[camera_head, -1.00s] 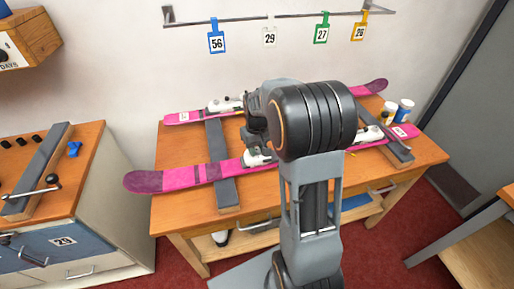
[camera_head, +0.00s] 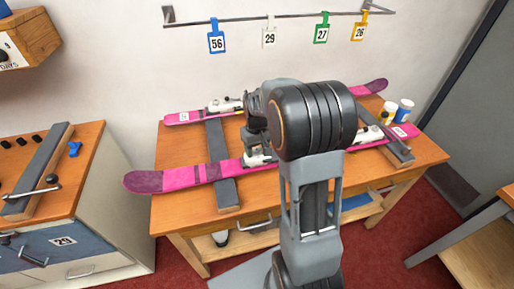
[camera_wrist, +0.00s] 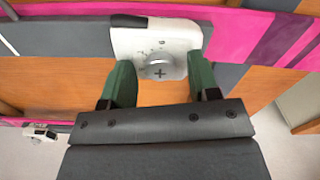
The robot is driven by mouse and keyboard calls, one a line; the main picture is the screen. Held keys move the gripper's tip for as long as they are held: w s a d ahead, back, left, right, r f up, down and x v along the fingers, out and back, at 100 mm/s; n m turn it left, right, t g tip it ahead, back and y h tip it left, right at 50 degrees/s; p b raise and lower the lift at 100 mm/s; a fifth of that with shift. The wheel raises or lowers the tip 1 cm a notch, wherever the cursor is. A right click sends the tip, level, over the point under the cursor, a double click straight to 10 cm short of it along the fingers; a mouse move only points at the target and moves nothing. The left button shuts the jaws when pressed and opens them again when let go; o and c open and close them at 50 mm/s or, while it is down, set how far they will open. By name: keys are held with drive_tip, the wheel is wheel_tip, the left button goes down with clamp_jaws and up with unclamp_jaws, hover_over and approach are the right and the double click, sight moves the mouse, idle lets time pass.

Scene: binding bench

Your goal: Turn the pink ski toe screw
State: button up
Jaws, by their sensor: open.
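Two pink skis lie on the wooden bench; the near ski (camera_head: 190,175) has a dark purple tip at the left, and the far ski (camera_head: 186,118) lies behind it. In the wrist view a white toe piece (camera_wrist: 185,35) sits on a pink ski (camera_wrist: 235,32), with a grey cross-slotted screw (camera_wrist: 159,69) facing the camera. My gripper (camera_wrist: 159,78) is open, its green fingers on either side of the screw, apart from it. In the head view my arm hides part of both skis, and a white toe piece (camera_head: 257,160) shows beside my gripper.
Dark grey supports (camera_head: 222,170) hold the skis across the wooden bench (camera_head: 175,207). Two small jars (camera_head: 404,108) stand at the bench's right end. Numbered tags (camera_head: 217,42) hang from a rail above. A cabinet (camera_head: 85,170) stands at the left.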

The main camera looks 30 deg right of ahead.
sight(256, 149)
wheel_tip(256, 149, up, 14)
idle(0.6)
drive_tip(key=shift+f, duration=0.1)
idle(0.4)
drive_tip(key=s+a+f+t, duration=0.1)
drive_tip(key=s+a+f, duration=0.1)
drive_tip(key=s+a, duration=0.3)
drive_tip(key=s+a+f+t, duration=0.2)
drive_tip(key=s+a, duration=0.2)
drive_tip(key=s, duration=0.7)
drive_tip(key=shift+a+f+t, duration=0.3)
drive_tip(key=shift+a+f, duration=0.05)
drive_tip(key=shift+c, duration=0.5)
